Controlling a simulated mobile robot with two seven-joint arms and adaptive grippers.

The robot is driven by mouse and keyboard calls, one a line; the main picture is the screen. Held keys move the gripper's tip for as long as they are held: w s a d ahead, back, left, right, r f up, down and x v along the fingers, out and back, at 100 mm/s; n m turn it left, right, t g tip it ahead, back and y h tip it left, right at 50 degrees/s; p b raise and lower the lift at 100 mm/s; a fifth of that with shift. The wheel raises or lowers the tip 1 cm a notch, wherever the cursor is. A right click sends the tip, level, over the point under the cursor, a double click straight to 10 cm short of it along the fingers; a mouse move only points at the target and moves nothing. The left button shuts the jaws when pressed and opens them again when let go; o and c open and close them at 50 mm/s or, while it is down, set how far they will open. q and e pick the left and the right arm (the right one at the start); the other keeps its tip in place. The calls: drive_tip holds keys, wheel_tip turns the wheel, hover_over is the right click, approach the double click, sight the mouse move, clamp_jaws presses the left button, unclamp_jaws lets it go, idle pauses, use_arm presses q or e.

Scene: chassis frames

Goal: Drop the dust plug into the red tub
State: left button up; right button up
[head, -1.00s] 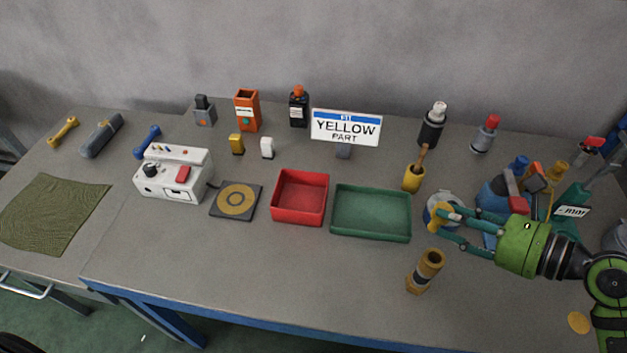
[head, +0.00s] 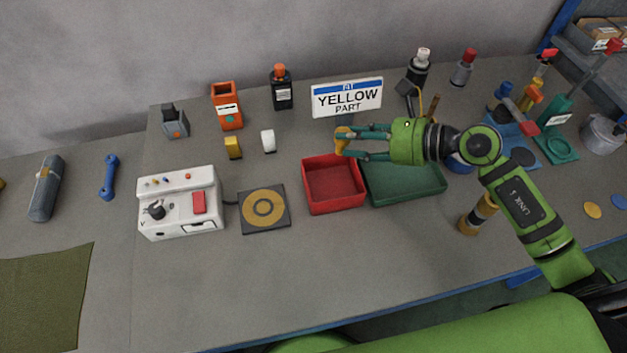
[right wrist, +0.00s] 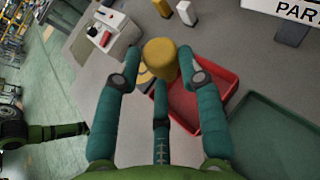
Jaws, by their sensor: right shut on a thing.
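The dust plug (head: 341,139) is a small yellow piece at the fingertips of my right gripper (head: 347,144), which is shut on it. The right wrist view also shows the yellow plug (right wrist: 160,57) between the teal fingers (right wrist: 160,76). The red tub (head: 338,206) is an open square tray and looks empty. In the head view, the plug appears at the tub's back right edge, held above the table. In the right wrist view, the tub (right wrist: 193,108) lies beneath and to the right of the plug. My left gripper is not in view.
A green tray (head: 408,190) stands right of the tub, partly under my right arm. The "YELLOW PART" sign (head: 347,97) stands behind. The table in front is clear.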

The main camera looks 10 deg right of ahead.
use_arm(q)
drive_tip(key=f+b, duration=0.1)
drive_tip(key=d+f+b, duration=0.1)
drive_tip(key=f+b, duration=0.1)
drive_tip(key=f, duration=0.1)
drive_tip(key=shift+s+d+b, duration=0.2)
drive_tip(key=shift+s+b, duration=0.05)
drive_tip(key=shift+b, duration=0.15)
use_arm(e)
wheel_tip(320, 180, down, 6)
drive_tip(key=shift+d, duration=0.25)
drive_tip(key=o, duration=1.3)
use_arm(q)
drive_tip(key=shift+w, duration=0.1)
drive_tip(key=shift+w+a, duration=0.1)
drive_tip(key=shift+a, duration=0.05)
use_arm(e)
drive_tip(key=shift+s, duration=0.1)
drive_tip(key=v, duration=1.2)
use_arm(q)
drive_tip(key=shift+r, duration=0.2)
use_arm(e)
drive_tip(key=shift+r, duration=0.1)
